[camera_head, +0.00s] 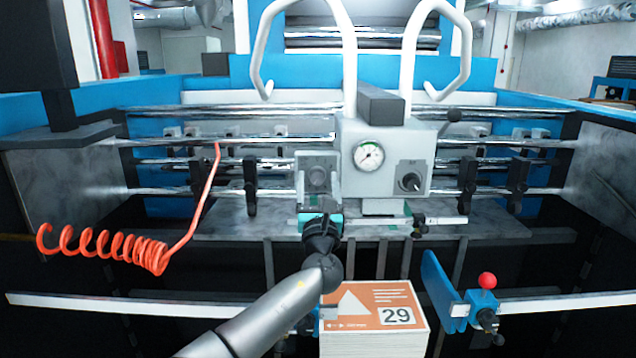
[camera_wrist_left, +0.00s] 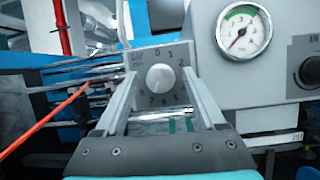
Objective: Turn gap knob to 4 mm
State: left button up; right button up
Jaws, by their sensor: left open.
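The gap knob (camera_wrist_left: 160,77) is a round, pale grey knob on a grey square dial plate with numbers around it, seen face-on in the left wrist view. In the head view the knob (camera_head: 317,177) sits on a small grey box left of the gauge housing. I cannot make out which number the knob points to. My left gripper (camera_head: 319,198) is right in front of it; in the left wrist view its two open fingers (camera_wrist_left: 163,82) stand one on each side of the knob, with visible space between finger and knob. Contact is not visible. My right gripper is in neither view.
A pressure gauge (camera_head: 369,156) and a black rotary switch (camera_head: 410,182) are on the grey housing right of the knob. White hoses rise above it. A coiled orange hose (camera_head: 105,246) hangs at left. A paper stack (camera_head: 372,305) and a red-topped lever (camera_head: 487,281) are below.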

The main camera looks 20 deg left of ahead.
pick_arm(q)
jog(key=shift+c, duration=0.4)
grip_shut()
